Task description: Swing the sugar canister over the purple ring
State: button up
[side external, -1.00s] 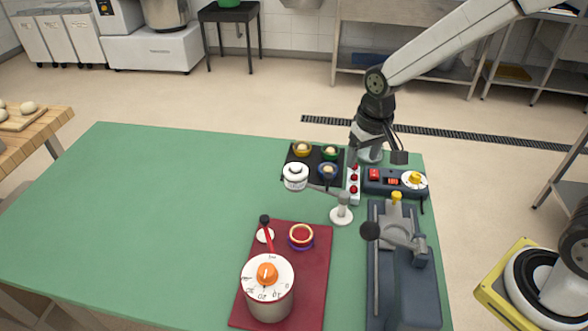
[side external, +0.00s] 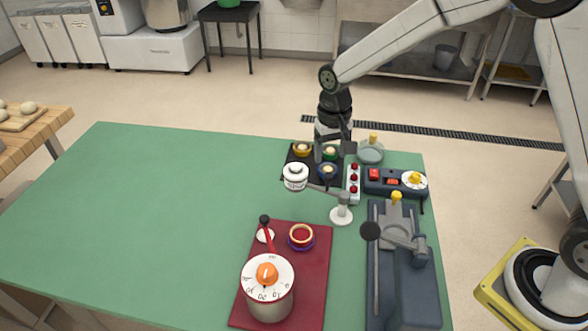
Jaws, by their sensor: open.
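The sugar canister (side external: 295,177) is a small white pot with a dark knob on its lid. It sits at the end of a grey swing arm (side external: 322,188) that pivots on a white post (side external: 341,214). The purple ring (side external: 301,237) lies on the dark red mat (side external: 313,285), nearer the camera than the canister, with an orange-rimmed red middle. My gripper (side external: 328,158) is above the black tray, behind and to the right of the canister. It appears apart from the canister. Its fingertips are small and partly lost against the tray.
The black tray (side external: 295,158) holds yellow, green and blue bowls. A button strip (side external: 353,184), a switch panel (side external: 385,180) and a blue-grey lever machine (side external: 405,270) stand on the right. A dial pot (side external: 270,300) and a red-handled lever (side external: 267,232) are on the mat. The green table's left is clear.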

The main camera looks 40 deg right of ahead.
aim_at(329, 175)
jog(key=shift+f, duration=3.15)
grip_shut()
